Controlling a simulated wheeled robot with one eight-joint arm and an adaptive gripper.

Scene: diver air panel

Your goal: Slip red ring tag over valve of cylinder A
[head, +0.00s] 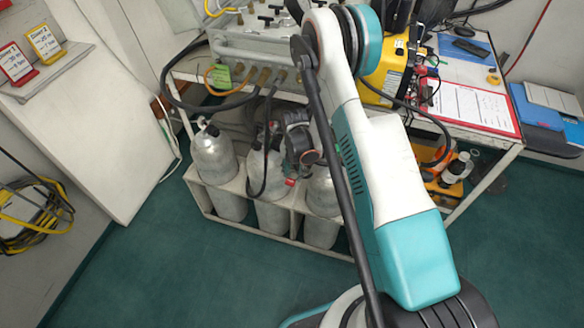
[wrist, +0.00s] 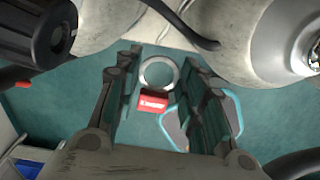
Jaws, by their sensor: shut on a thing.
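The red ring tag (wrist: 153,103) shows between the fingers in the wrist view, a small red block with white lettering and a pale metal ring at its far end. My gripper (wrist: 157,60) is shut on the tag. The ring looks empty, with teal floor behind it. In the head view, three grey cylinders stand in a white rack: left (head: 213,156), middle (head: 266,172) and right, partly hidden by my arm (head: 322,194). I cannot read which is A. Grey cylinder bodies fill the top of the wrist view, with a black knob (wrist: 40,30) at upper left.
The white rack (head: 240,186) stands under a bench with a hose panel (head: 262,42), a yellow case (head: 385,75) and a red clipboard (head: 474,105). Black hoses hang near the cylinders. Tag cards (head: 17,63) sit on a left shelf. The front floor is clear.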

